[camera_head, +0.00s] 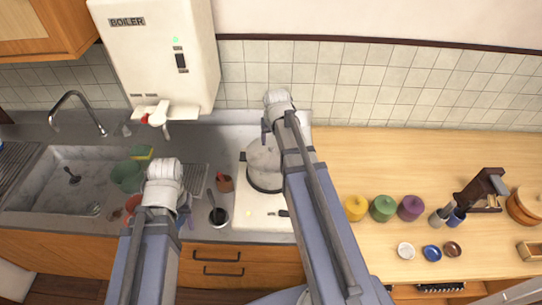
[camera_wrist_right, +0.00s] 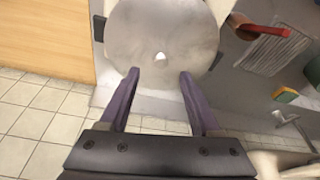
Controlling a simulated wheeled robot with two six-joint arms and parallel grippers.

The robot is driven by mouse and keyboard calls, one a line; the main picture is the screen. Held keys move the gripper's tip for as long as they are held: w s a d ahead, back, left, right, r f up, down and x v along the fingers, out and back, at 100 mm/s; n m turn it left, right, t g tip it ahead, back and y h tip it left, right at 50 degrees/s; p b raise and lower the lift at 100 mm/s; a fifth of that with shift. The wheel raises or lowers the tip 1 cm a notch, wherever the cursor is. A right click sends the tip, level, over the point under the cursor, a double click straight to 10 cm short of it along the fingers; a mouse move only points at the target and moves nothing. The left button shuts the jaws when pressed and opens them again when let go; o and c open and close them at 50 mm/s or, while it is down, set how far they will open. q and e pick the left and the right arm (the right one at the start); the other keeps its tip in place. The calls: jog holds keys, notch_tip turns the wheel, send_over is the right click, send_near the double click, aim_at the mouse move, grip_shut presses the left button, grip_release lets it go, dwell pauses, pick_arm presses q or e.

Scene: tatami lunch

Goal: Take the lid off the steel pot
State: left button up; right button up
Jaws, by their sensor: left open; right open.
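The steel pot (camera_head: 266,182) stands on the white stove beside the sink counter, partly behind my right arm. Its round grey lid (camera_head: 259,156) is on it. Contact cannot be told. In the head view my right arm hides its fingertips. My left gripper (camera_head: 185,211) is open over the counter, apart from the pot.
A brown cup (camera_head: 225,183) and a small dark pot (camera_head: 218,216) stand left of the stove. The sink (camera_head: 60,180), green bowls (camera_head: 127,176) and a sponge (camera_head: 143,152) are further left. Coloured jars (camera_head: 382,208) and small dishes (camera_head: 432,252) sit on the right wooden counter.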

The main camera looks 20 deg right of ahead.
aim_at(271, 147)
jog(key=b+x, duration=0.5)
jog(key=shift+f, duration=0.1)
grip_shut()
dwell(0.6)
